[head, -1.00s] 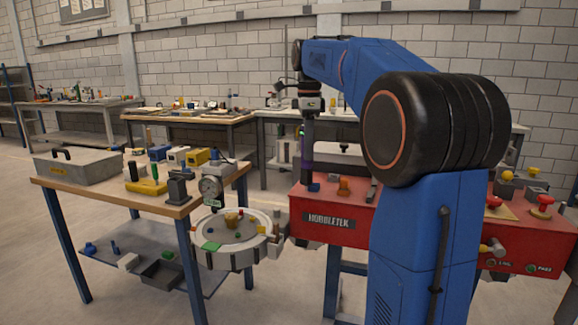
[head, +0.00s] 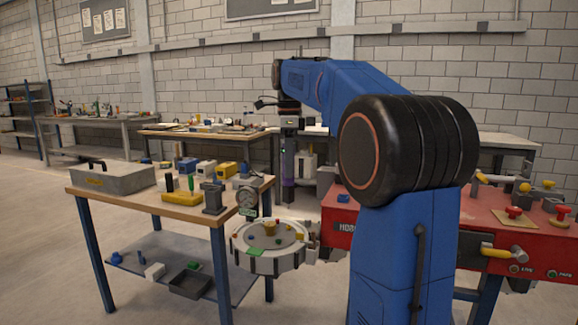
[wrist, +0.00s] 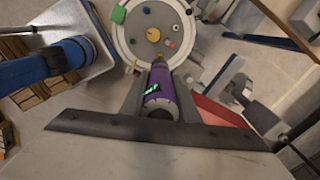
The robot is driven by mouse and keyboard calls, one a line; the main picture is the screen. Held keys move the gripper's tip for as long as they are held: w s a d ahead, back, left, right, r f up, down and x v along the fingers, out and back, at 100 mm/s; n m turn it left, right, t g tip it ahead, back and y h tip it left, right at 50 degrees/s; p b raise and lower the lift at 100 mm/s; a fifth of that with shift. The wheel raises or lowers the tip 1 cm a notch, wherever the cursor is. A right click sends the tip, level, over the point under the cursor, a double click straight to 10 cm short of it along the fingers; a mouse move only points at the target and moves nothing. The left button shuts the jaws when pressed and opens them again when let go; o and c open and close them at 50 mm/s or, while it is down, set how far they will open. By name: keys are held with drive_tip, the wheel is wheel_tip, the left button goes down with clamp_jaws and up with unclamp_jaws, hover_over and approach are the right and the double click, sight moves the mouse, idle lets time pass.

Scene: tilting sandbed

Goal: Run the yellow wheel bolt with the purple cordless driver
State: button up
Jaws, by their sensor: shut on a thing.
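My gripper (wrist: 158,100) is shut on the purple cordless driver (wrist: 163,84), which has a small green display. The driver also hangs upright below my wrist in the head view (head: 288,192). Its tip points toward the round grey wheel-like disc (wrist: 122,48), and my jaws and the driver hide part of the disc's edge. The disc also shows in the head view (head: 262,262). Small coloured pieces sit on the disc. I cannot tell for certain which is the yellow wheel bolt. The driver looks apart from both.
A wooden table (head: 90,190) with a grey toolbox (head: 112,178) and several blocks stands left of the disc. A dial gauge (head: 247,198) stands at the disc's back left. A red bench (head: 400,235) with knobs and handles is on the right. Open floor lies in front.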

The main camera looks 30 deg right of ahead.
sight(289, 186)
drive_tip(key=shift+f, duration=0.15)
drive_tip(key=shift+f, duration=3.15)
